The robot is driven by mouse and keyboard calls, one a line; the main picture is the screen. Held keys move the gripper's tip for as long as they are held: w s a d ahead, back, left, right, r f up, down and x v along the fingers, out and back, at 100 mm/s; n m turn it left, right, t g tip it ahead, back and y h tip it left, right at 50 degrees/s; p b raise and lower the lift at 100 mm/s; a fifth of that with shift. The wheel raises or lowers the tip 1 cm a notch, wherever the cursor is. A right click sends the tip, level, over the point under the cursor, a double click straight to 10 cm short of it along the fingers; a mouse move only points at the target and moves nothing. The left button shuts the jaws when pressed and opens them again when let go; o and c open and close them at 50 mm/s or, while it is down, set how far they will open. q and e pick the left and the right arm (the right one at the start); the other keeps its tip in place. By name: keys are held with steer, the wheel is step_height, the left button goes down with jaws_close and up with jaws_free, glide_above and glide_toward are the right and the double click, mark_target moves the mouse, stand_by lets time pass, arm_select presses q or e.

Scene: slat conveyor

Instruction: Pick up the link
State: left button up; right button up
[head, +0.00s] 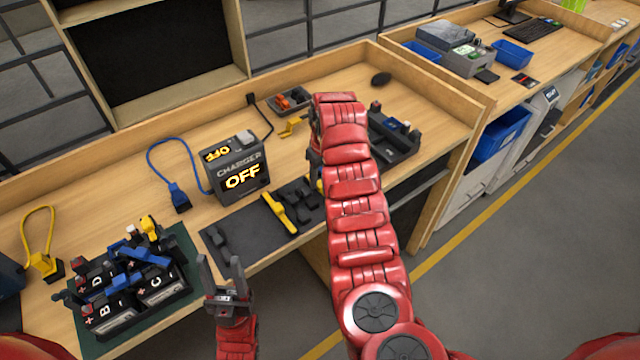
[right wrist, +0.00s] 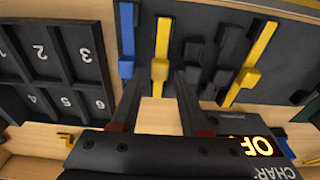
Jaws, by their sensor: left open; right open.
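Several bar-shaped pieces lie on a dark mat (head: 222,256); the frames do not show which is the link. In the right wrist view, a yellow bar (right wrist: 160,62) lies ahead of and between the fingertips of my right gripper (right wrist: 158,82), which is open and empty. A blue bar (right wrist: 127,40) lies left of it, black pieces (right wrist: 222,55) and a second yellow bar (right wrist: 250,62) right. The second yellow bar also shows in the head view (head: 280,212). There my right arm hides its gripper and part of the mat. My left gripper (head: 222,268) is open and empty near the bench's front edge.
A charger (head: 238,170) reading OFF stands behind the mat. Batteries (head: 130,280) with cables sit at the left. A tray with numbered compartments (right wrist: 55,65) lies beside the mat. A small yellow piece (head: 291,126) lies behind my right arm.

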mark_target(320, 183)
steer(key=shift+w+a+f+p, duration=0.15)
steer(key=shift+f+p, duration=0.5)
steer(key=shift+f, duration=1.05)
jaws_close()
